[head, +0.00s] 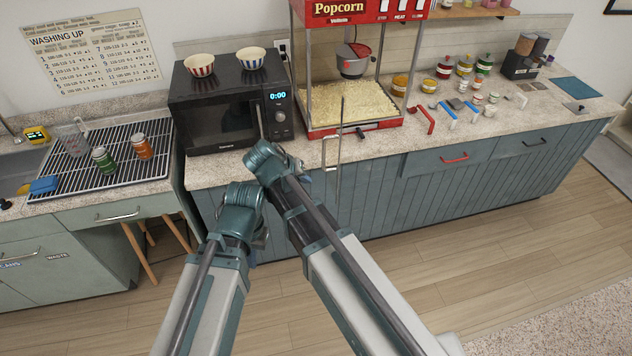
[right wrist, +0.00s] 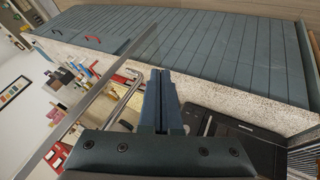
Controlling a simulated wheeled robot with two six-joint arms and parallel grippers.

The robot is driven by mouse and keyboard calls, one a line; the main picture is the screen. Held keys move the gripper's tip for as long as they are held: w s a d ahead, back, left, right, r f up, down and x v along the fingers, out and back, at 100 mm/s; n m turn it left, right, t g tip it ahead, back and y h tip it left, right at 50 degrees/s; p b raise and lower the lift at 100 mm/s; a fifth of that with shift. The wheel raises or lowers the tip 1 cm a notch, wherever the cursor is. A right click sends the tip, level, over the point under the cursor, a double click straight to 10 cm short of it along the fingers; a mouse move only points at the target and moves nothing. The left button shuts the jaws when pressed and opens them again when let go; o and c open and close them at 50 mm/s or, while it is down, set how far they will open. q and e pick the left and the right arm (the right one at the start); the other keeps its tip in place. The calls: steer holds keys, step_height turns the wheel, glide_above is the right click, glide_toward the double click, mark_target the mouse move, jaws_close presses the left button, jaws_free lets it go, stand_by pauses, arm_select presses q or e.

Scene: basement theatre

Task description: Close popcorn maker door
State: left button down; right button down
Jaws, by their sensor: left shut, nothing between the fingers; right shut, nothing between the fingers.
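The popcorn maker (head: 355,14) has a red top and base, clear panes and popcorn inside, and stands on the counter right of the microwave. Its door (head: 339,185) appears open, swung out over the counter's front edge and seen nearly edge-on. The metal door handle (head: 326,153) faces left; it also shows in the right wrist view (right wrist: 128,92). My right gripper (right wrist: 159,76) is shut and empty, close to the handle in that view; I cannot tell if they touch. My left gripper (head: 243,193) is lower and further left, with its fingertips partly hidden.
A black microwave (head: 222,115) with two striped bowls stands left of the popcorn maker. A drying rack (head: 80,165) with jars is further left. Several jars and coloured scoops lie right of the popcorn maker. Blue cabinets (head: 400,195) run below. The floor in front is clear.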

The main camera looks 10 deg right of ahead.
steer(key=b, duration=0.8)
glide_toward(336, 186)
step_height(336, 186, down, 4)
steer(key=w, duration=0.2)
steer(key=shift+w+d+f, duration=0.1)
steer(key=shift+d, duration=0.45)
steer(key=shift+d+f, duration=0.15)
steer(key=shift+d, duration=0.4)
steer(key=shift+d, duration=0.1)
